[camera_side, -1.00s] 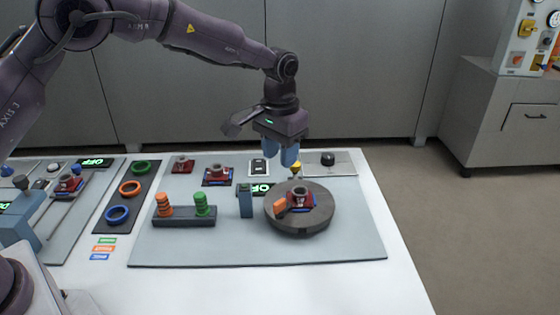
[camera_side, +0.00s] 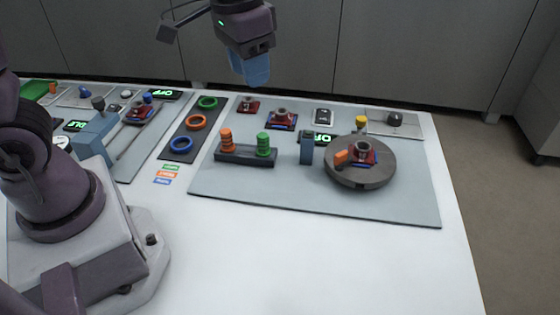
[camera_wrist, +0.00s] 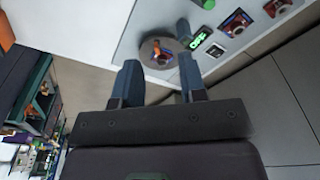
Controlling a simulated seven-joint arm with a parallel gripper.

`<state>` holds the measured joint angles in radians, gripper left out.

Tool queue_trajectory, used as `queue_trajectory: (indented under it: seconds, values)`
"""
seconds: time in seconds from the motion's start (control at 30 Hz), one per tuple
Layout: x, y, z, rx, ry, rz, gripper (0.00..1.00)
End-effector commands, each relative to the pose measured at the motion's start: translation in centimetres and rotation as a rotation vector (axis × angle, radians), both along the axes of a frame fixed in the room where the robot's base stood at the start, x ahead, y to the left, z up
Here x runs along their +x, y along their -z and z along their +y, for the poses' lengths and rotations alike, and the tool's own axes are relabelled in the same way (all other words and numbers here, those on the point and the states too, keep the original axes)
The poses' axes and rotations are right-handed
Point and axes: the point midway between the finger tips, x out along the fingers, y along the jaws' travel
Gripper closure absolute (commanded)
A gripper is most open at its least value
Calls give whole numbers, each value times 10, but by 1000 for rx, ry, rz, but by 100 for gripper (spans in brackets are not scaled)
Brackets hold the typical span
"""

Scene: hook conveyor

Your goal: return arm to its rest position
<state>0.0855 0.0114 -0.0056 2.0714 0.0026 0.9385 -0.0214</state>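My gripper (camera_side: 254,72) hangs in the air above the back of the table, over the region behind the peg holder. In the side view its blue fingers overlap. In the wrist view my gripper (camera_wrist: 158,60) shows two fingers spread apart with nothing between them. It is well clear of every object. The upper arm is mostly outside the side view.
A round turntable (camera_side: 345,178) carries a red-and-blue fixture (camera_side: 362,156) with an orange part. A peg holder (camera_side: 232,157) holds orange and green ring stacks. Coloured rings (camera_side: 196,122) lie on a dark strip. The white table front (camera_side: 320,260) is clear.

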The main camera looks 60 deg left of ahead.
Motion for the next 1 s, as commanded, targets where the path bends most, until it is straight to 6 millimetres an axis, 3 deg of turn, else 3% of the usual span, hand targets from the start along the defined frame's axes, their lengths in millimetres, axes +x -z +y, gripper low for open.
queue_trajectory:
  seconds: [0.03, 0.2, 0.4, 0.63, 1.0]
  values:
    - [-19, -10, 5, -2, -6, -34, 62]
    - [-74, -26, 17, -7, -22, -138, 62]
    - [-118, -35, 25, -12, -50, -262, 62]
    - [-129, -53, 29, -13, -67, -367, 62]
    - [-129, -54, 29, -13, -70, -371, 62]
